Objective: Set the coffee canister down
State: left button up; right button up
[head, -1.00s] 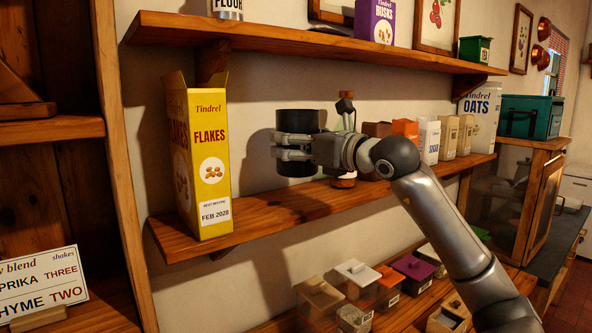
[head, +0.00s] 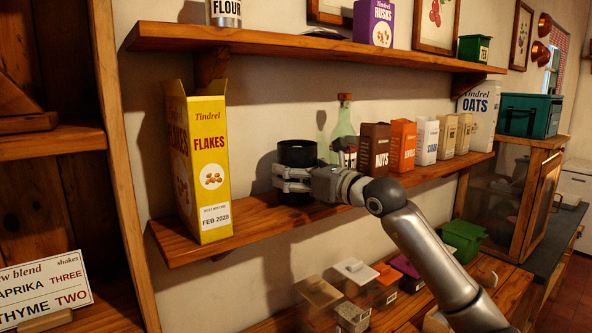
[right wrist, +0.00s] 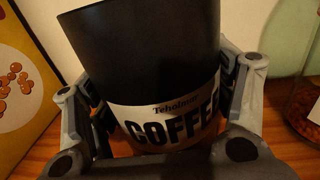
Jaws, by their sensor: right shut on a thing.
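The coffee canister (head: 297,152) is a black cylinder on the middle shelf, between the yellow Flakes box and the green bottle. In the right wrist view the canister (right wrist: 140,60) shows a white label reading "COFFEE" and leans a little in the picture. My right gripper (head: 292,180) is shut on its lower part, with a finger on each side in the wrist view. The canister's base is at the level of the middle shelf (head: 245,226); the gripper hides the contact, so I cannot tell whether it touches. My left gripper is not in view.
The Flakes box (head: 208,165) stands to the left. A glass bottle (head: 343,125) and the brown Nuts box (head: 374,149) stand to the right. The upper shelf (head: 300,46) runs above. Small lidded bins (head: 320,291) sit below. Bare shelf lies in front of the canister.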

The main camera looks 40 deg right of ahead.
jog(key=shift+r, duration=0.1)
jog(key=o, duration=1.1)
jog(key=shift+f, duration=0.2)
jog(key=shift+c, duration=0.2)
jog(key=o, duration=0.4)
jog(key=shift+a, duration=0.1)
